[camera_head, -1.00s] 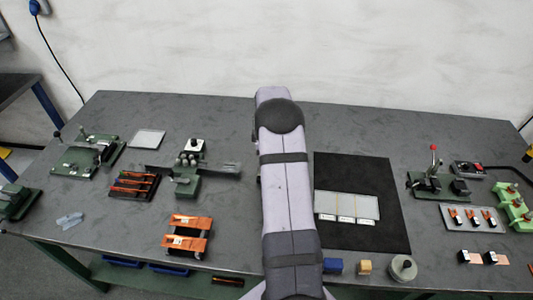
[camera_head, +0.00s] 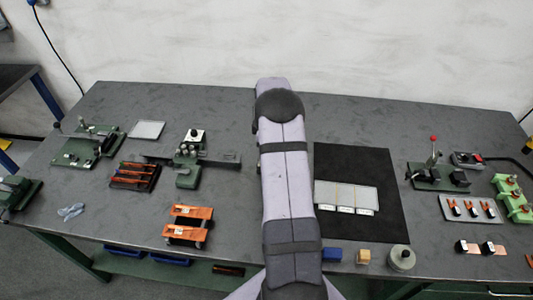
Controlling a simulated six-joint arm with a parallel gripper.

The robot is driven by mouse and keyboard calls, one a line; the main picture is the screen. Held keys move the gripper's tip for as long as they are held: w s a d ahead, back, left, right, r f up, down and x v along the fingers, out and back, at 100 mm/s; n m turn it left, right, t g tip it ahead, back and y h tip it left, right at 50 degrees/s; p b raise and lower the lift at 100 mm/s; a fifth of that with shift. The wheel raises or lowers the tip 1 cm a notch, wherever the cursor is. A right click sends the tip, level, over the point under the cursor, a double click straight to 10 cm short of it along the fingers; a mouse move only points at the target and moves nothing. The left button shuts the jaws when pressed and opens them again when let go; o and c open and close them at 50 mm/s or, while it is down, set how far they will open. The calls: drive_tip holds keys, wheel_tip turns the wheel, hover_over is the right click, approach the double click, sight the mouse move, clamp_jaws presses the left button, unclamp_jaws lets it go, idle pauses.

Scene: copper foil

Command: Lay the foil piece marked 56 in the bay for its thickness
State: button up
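Copper-coloured foil pieces (camera_head: 474,249) lie at the right front of the table, with black and white blocks on or beside them. Another coppery piece (camera_head: 530,261) is cut by the right edge. No mark 56 can be read on any of them. A pale grey tray (camera_head: 346,190) with three strips divided by thin lines, each with a white label at its front, lies on the black mat; these look like the bays, but the labels are too small to read. My arm stands upright in the middle of the picture, and my gripper is hidden.
The black mat (camera_head: 380,165) has free room around the tray. A blue block (camera_head: 332,254), a tan block (camera_head: 363,257) and a round metal weight (camera_head: 402,258) stand along the front edge. A lever fixture (camera_head: 436,178) and a grey rack (camera_head: 470,209) stand at the right.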

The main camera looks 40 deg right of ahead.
drive_tip(key=shift+w+a, duration=1.9)
idle(1.3)
drive_tip(key=shift+r+p, duration=0.25)
drive_tip(key=shift+p, duration=0.05)
wheel_tip(320, 180, up, 7)
drive_tip(key=p, duration=0.4)
drive_tip(key=shift+f+p, duration=0.15)
drive_tip(key=shift+p, duration=0.15)
idle(0.5)
idle(0.4)
